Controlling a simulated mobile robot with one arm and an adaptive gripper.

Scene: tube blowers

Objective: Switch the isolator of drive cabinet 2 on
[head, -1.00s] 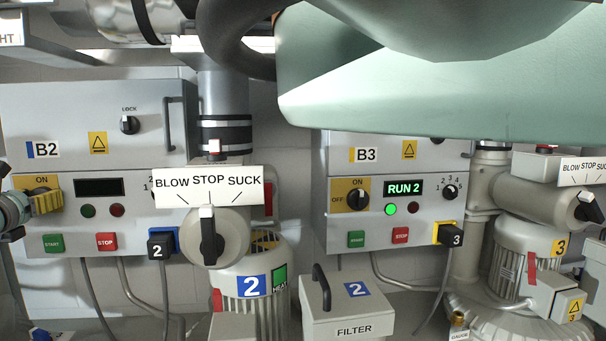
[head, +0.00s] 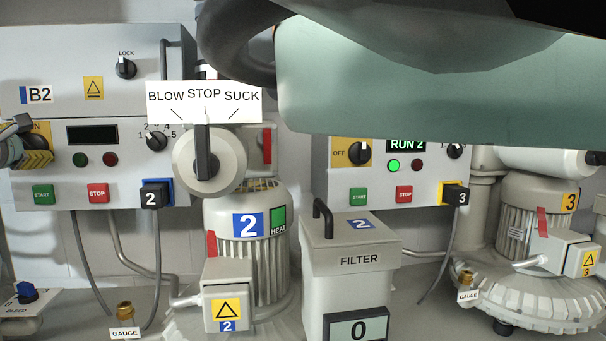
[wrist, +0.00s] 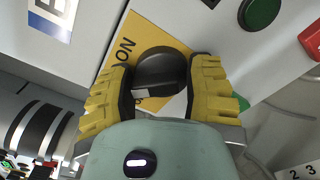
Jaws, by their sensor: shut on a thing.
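Drive cabinet B2 (head: 60,140) is at the left in the head view. Its display (head: 92,134) is dark. Its isolator is a black round knob on a yellow plate (head: 42,129) marked ON. My gripper (head: 36,152) is at this plate and hides the knob in the head view. In the wrist view the isolator knob (wrist: 162,72) sits between the yellow ribbed fingers of my gripper (wrist: 164,80), which are shut on its sides. A white mark shows on the knob's near edge.
Green START (head: 43,194) and red STOP (head: 98,193) buttons sit below the isolator. A BLOW/STOP/SUCK valve (head: 208,162) and a filter box (head: 348,255) stand to the right. Cabinet B3 (head: 390,172) shows RUN 2. My arm covers the upper right of the head view.

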